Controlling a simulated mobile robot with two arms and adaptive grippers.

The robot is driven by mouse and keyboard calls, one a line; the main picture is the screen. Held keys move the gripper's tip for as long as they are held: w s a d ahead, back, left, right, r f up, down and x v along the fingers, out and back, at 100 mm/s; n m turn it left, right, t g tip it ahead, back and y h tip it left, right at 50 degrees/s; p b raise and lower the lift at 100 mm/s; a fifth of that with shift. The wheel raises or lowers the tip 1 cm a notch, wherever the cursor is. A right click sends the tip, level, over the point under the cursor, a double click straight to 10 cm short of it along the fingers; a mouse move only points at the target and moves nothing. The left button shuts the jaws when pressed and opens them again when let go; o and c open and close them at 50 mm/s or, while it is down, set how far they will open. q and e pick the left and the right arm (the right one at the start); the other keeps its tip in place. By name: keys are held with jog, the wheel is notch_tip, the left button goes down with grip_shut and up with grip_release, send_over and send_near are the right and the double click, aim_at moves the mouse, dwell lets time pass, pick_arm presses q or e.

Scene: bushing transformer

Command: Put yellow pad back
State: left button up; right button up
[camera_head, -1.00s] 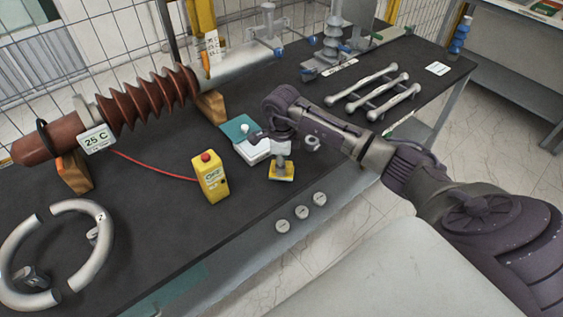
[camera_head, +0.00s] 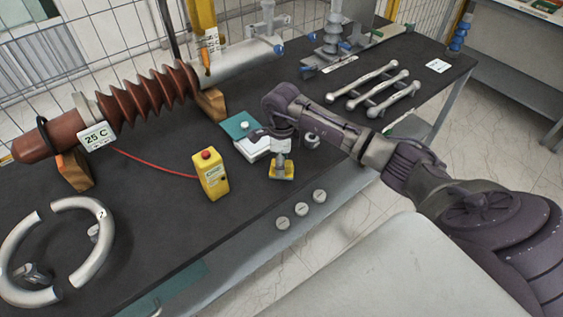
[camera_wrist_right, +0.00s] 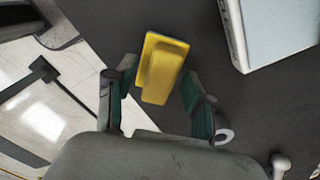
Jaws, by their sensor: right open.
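The yellow pad (camera_head: 287,175) lies on the dark bench top close to its front edge, below my right gripper (camera_head: 281,166). In the right wrist view the yellow pad (camera_wrist_right: 165,62) shows as a yellow block with a raised bar on top. My right gripper (camera_wrist_right: 155,90) is open there, its two green-lined fingers apart on either side of the pad's near end. I cannot tell whether they touch it. In the head view the gripper hides part of the pad. My left gripper is not in view.
A white box (camera_head: 253,151) and teal pad (camera_head: 237,126) sit just behind my gripper. A yellow control box (camera_head: 210,176) with a red button stands to the left. Silver ring halves (camera_head: 90,240), a brown ribbed bushing (camera_head: 150,98) and metal bars (camera_head: 375,85) lie around.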

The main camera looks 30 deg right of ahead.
notch_tip(320, 180, up, 12)
jog(key=b, duration=0.3)
jog(key=shift+f, duration=0.25)
